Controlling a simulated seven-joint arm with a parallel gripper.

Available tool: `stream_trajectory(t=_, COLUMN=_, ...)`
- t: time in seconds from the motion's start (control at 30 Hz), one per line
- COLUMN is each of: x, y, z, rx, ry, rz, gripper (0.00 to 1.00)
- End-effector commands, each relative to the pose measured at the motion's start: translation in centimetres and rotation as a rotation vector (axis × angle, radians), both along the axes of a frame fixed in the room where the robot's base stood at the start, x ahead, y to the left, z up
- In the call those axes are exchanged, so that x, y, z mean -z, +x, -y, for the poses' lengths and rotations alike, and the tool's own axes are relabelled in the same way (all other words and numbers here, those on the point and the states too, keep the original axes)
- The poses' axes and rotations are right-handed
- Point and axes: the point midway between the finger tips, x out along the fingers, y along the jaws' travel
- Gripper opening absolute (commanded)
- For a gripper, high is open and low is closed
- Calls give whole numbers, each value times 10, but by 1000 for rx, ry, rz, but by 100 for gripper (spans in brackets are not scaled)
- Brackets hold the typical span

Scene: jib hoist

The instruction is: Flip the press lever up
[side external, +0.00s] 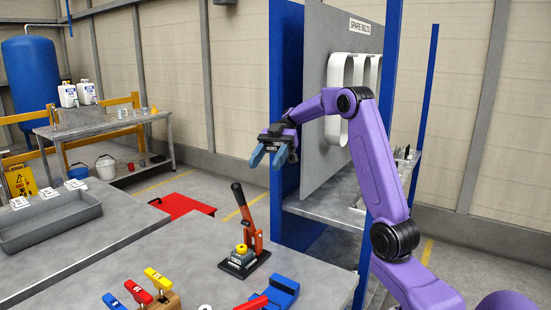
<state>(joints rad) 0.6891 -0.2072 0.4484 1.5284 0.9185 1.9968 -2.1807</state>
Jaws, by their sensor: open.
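The press (245,260) stands on the grey bench, with a dark base, an orange-red frame and a yellow part low at its front. Its lever (239,196) has a black grip and rises from the frame, leaning to the left. My gripper (267,157) is open and empty, with blue fingers pointing down. It is in the air, above and to the right of the lever in the picture, clear of it. How far it is from the lever in depth I cannot tell.
A grey tray (45,222) lies at left. A blue post and grey panel (322,120) stand behind my gripper. Bench left of the press is clear.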

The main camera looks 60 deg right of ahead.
Motion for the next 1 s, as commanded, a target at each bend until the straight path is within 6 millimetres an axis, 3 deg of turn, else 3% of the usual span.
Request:
stream_trajectory(t=0.3, x=-12, y=-27, z=-6, rx=0, ry=-1, rz=-1, gripper=54)
stream_trajectory(t=0.63, x=-13, y=-29, z=-6, rx=0, ry=0, rz=-1, gripper=54)
stream_trajectory(t=0.67, x=-13, y=-29, z=-6, rx=0, ry=0, rz=-1, gripper=47)
stream_trajectory(t=0.8, x=-10, y=-31, z=-15, rx=-10, ry=-26, rz=-33, gripper=2)
stream_trajectory(t=1.0, x=11, y=-52, z=-61, rx=-47, ry=-223, rz=-226, gripper=0)
